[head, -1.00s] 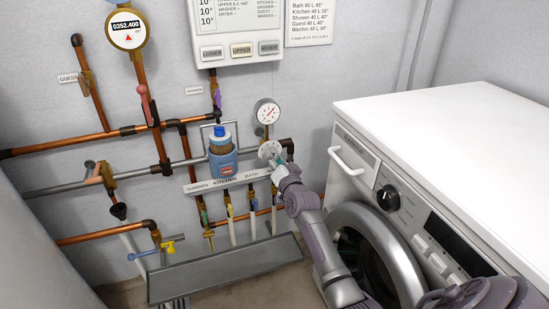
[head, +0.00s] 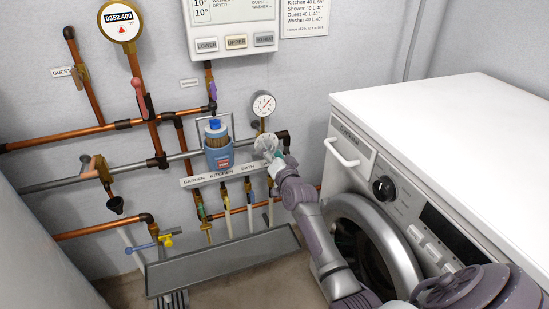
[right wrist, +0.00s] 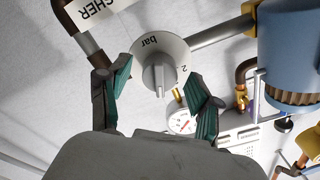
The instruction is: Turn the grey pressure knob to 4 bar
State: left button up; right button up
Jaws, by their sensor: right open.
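The grey pressure knob (right wrist: 160,62) is a round dial with a raised grip bar, marked "bar" and "2" in the right wrist view. In the head view the knob (head: 265,143) sits on the pipe below the gauge, partly hidden by my gripper. My right gripper (right wrist: 158,92) is open, its two green-padded fingers on either side of the knob's lower part, apart from the grip bar as far as I can see. It also shows in the head view (head: 277,160). The white pressure gauge (head: 263,104) is above the knob; its reading is too small to tell. My left gripper is not in view.
A blue filter housing (head: 219,150) is left of the knob. Below is a label strip (head: 221,175) with several valves and pipes. A washing machine (head: 440,120) stands close on the right. A grey trough (head: 220,262) lies below.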

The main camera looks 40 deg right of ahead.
jog(key=v, duration=1.1)
jog(key=shift+s+a, duration=0.2)
jog(key=shift+s, duration=0.2)
